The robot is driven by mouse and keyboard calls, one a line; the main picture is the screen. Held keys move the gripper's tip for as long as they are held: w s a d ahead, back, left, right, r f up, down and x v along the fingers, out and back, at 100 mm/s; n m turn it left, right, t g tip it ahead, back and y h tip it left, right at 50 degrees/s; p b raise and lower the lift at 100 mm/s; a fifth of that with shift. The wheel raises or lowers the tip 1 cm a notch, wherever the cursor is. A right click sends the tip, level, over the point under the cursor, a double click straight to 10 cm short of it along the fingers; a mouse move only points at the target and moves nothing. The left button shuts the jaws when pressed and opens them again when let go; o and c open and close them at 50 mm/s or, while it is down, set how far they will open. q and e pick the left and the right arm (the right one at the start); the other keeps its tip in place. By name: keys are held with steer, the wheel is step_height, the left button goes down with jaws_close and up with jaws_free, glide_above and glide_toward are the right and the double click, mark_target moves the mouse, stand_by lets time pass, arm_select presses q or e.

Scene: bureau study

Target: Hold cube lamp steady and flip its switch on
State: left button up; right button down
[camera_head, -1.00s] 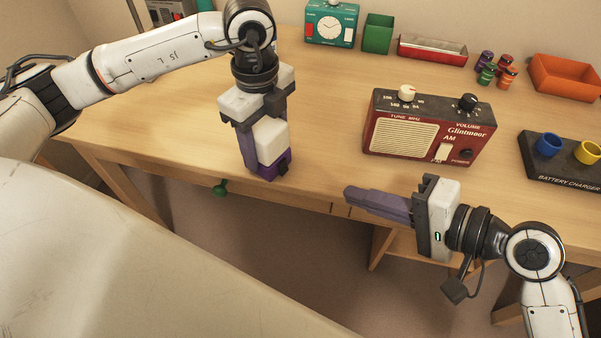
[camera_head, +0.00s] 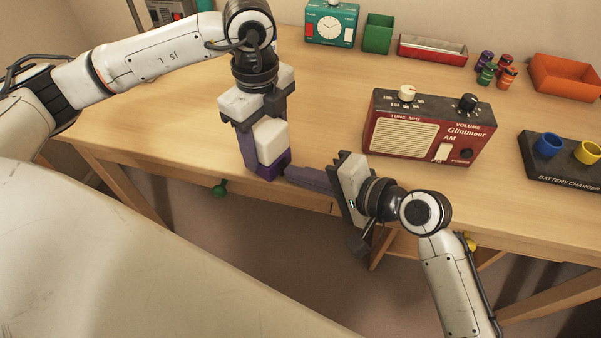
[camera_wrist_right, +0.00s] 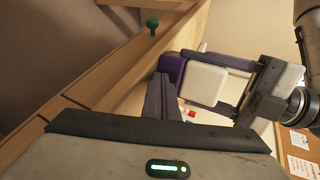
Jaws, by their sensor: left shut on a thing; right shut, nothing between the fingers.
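The cube lamp (camera_head: 271,141) is a white cube on a purple base, upright at the table's front edge. It also shows in the right wrist view (camera_wrist_right: 203,84), lying sideways in the picture. My left gripper (camera_head: 262,165) comes down from above and is shut on the lamp, its fingers along the lamp's sides. My right gripper (camera_head: 290,174) is shut and empty, its fingertips close to the right side of the purple base. In the right wrist view its fingers (camera_wrist_right: 161,100) point towards the lamp; I cannot tell if they touch. I cannot make out the switch.
A red radio (camera_head: 425,128) stands to the right, with a battery charger (camera_head: 560,178) beyond it. A green drawer knob (camera_head: 219,189) sticks out at the front. The left tabletop is clear.

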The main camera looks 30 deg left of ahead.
steer(key=shift+a+f, duration=0.3)
steer(key=shift+a, duration=0.05)
steer(key=shift+r, duration=0.1)
